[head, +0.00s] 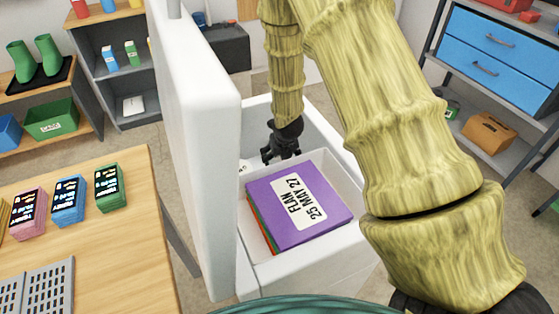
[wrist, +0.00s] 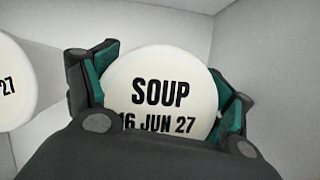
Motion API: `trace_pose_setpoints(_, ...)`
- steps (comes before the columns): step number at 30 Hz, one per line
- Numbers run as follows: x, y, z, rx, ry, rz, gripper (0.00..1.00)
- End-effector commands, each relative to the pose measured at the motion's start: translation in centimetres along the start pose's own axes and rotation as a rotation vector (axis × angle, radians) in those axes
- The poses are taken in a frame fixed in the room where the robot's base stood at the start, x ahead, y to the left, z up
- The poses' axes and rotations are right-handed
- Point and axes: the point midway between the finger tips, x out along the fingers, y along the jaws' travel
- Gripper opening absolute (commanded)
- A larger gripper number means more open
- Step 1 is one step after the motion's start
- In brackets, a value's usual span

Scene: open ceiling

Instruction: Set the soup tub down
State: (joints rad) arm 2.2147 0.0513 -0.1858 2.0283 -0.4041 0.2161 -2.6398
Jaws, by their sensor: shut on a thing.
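The soup tub (wrist: 160,75) shows in the wrist view as a round white lid reading "SOUP 16 JUN 27". My gripper (wrist: 168,105) is shut on it, with a green-padded finger on each side. In the head view my gripper (head: 281,152) reaches down inside the white chest freezer (head: 318,127), behind the purple box. The held tub is hidden there. I cannot tell whether the tub's bottom touches the freezer floor.
Another round white lid (wrist: 12,84) ending in "27" is left of the held tub, apart from it. A purple box (head: 285,222) labelled "FLAN 25 MAY 27" tops a stack in the front compartment. The raised freezer lid (head: 195,150) stands to the left. Freezer walls are close by.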

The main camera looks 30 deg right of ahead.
Motion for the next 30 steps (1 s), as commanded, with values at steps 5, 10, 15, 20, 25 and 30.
trace_pose_setpoints(5, 1.7, 0.0, -0.6, 0.001, -0.002, 0.000, 0.30)
trace_pose_setpoints(10, 1.7, 0.0, -0.6, 0.000, -0.002, 0.000, 0.30)
trace_pose_setpoints(15, 1.9, 0.0, -0.7, 0.000, -0.002, 0.000, 0.30)
trace_pose_setpoints(20, 1.9, 0.0, -0.7, 0.000, -0.001, 0.000, 1.00)
trace_pose_setpoints(25, 1.9, 0.0, -0.7, 0.000, -0.001, 0.000, 1.00)
trace_pose_setpoints(30, 1.8, 0.0, -0.7, 0.001, -0.001, 0.000, 1.00)
